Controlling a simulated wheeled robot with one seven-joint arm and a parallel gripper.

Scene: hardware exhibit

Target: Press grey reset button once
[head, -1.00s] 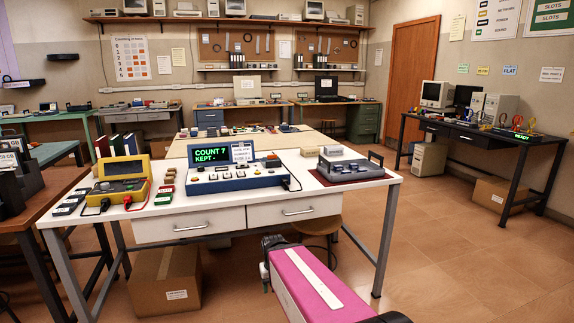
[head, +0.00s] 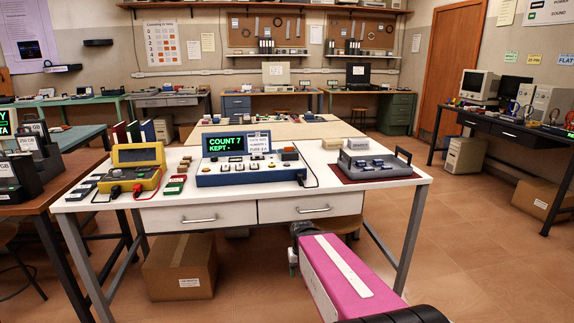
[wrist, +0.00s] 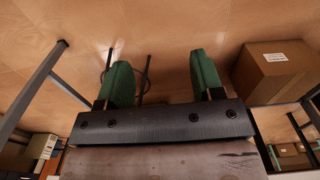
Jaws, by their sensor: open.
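A blue control console (head: 248,178) stands on the white table, its dark screen (head: 223,144) reading "COUNT 7 KEPT -" in green. Several small buttons and keys line its top face. They are too small for me to tell which is the grey reset button. My gripper (head: 293,262) hangs low in front of the table, below the drawers, well apart from the console. In the wrist view my gripper (wrist: 160,80) shows two green fingers spread wide with nothing between them, above the brown floor.
A yellow meter (head: 135,178) and small coloured blocks lie left of the console. A grey handled tray (head: 375,164) sits on a dark red mat to its right. A cardboard box (head: 180,268) is under the table.

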